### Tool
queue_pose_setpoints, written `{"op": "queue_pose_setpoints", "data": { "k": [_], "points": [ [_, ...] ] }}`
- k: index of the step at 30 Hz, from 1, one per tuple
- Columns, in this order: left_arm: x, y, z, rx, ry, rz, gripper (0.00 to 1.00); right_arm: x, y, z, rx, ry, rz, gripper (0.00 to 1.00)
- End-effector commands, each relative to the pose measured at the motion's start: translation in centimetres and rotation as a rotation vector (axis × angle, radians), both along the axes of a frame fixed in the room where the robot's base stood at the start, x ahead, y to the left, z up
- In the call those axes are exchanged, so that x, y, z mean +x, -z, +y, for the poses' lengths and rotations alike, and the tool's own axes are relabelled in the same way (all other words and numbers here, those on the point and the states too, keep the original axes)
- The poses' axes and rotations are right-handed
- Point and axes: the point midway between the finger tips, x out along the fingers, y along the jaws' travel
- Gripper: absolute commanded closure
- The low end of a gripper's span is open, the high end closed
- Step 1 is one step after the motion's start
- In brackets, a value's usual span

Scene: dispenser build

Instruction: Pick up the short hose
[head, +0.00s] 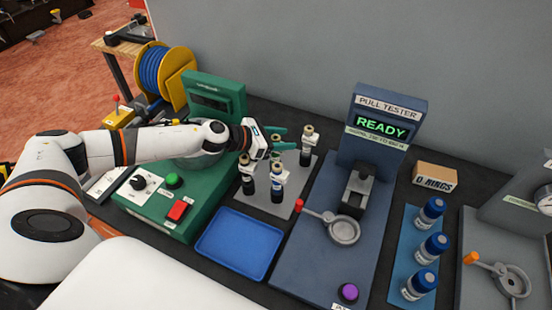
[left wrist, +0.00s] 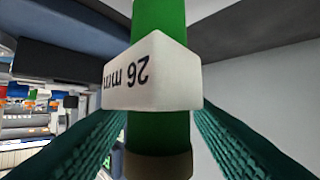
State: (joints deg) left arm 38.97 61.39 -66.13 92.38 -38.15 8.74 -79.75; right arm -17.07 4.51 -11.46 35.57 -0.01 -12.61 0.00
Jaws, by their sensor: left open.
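My left gripper (head: 280,142) reaches over the back of a grey plate (head: 287,205) that holds several upright dark pieces with white tags and brass-coloured ends. Two pieces, one at the left (head: 247,180) and one at the front (head: 277,184), stand nearer than the gripper; another piece (head: 306,146) stands right of its fingertips. In the left wrist view, the open teal fingers flank a green tube (left wrist: 160,128) with a white tag (left wrist: 150,75) reading 26 mm. I cannot tell whether the fingers touch it, or whether this is the short hose. My right gripper is not in view.
A green machine (head: 200,205) stands at left, with a blue hose reel (head: 165,72) behind. An empty blue tray (head: 239,243) lies in front. A pull tester (head: 385,115) showing READY stands at right, beside several blue-capped bottles (head: 424,250) and an O-rings box (head: 435,178).

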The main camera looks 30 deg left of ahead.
Motion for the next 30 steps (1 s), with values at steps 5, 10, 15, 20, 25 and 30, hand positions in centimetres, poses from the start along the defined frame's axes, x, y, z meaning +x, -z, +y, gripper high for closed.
{"op": "queue_pose_setpoints", "data": {
  "k": [5, 10, 15, 20, 25, 30],
  "points": [
    [0.0, 0.0, 0.0, 0.0, 0.0, 0.0, 0.67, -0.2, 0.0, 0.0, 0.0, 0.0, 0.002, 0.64],
    [-0.1, 0.0, 0.0, 0.001, 0.0, 0.001, 0.95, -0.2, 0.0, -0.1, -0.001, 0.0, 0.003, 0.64],
    [-0.1, 0.2, 0.1, 0.001, 0.0, 0.003, 1.0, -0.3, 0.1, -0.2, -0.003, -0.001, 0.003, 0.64],
    [-0.1, 0.1, 0.1, 0.002, 0.0, 0.002, 1.0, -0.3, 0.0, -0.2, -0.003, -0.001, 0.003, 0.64],
    [-0.1, 0.0, 0.1, 0.002, 0.001, 0.003, 1.0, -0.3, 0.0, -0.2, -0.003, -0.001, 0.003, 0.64],
    [0.0, -1.7, 0.1, 0.003, 0.002, -0.001, 1.0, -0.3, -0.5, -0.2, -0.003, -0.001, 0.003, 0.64]
  ]
}}
